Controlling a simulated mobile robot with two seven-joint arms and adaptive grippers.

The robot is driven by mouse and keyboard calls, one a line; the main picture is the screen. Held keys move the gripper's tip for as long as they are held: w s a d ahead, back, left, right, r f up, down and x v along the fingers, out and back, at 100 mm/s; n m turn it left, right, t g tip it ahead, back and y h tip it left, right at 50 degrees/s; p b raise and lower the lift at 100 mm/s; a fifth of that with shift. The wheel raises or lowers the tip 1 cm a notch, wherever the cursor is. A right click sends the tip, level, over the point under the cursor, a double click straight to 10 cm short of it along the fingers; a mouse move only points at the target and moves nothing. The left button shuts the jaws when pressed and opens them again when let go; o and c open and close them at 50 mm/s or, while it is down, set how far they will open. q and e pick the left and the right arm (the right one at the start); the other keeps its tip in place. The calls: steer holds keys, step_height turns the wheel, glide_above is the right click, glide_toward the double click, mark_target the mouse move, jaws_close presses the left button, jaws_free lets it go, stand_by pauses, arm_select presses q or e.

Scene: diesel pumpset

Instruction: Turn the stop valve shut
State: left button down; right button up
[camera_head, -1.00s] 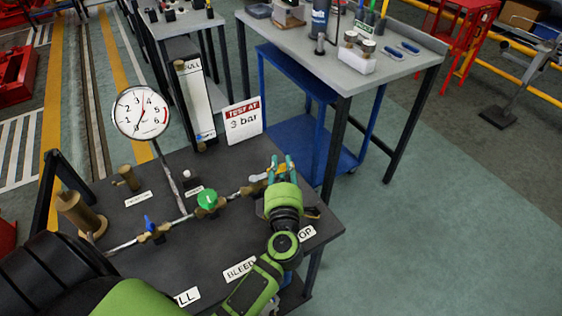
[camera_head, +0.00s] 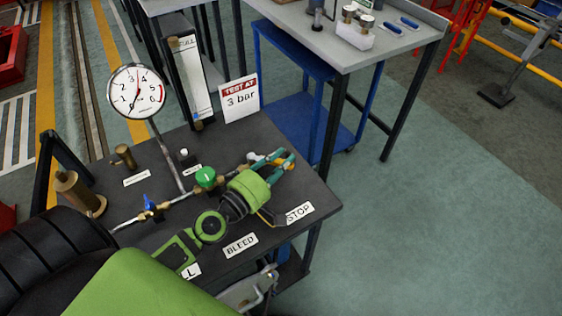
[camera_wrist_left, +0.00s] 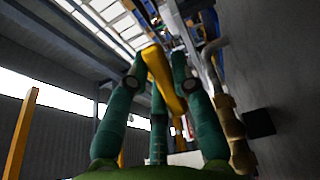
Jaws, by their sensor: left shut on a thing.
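The stop valve's yellow lever (camera_head: 286,164) is at the right end of the pipe on the dark bench, near the STOP label (camera_head: 300,212). My left gripper (camera_head: 280,158) is shut on this lever, its teal fingers pointing up and right. In the left wrist view the yellow lever (camera_wrist_left: 163,80) lies between the fingertips, and the brass pipe fitting (camera_wrist_left: 231,120) is beside the right finger. The gripper hides most of the valve body in the head view. My right gripper is not in view.
A green-handled valve (camera_head: 206,178) and a blue-handled valve (camera_head: 150,203) sit along the pipe. A pressure gauge (camera_head: 136,91) stands above it, beside a "TEST AT 3 bar" sign (camera_head: 239,99).

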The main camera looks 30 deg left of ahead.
arm_select(q)
steer(key=shift+s+r+m+h+b, duration=0.1)
steer(key=shift+s+m+h+b, duration=0.1)
steer(key=shift+m+h+b, duration=0.25)
stand_by(0.3)
steer(key=c, duration=1.1)
jaws_free()
steer(key=shift+c, duration=0.2)
steer(key=shift+o, duration=0.5)
steer(key=shift+d, duration=0.15)
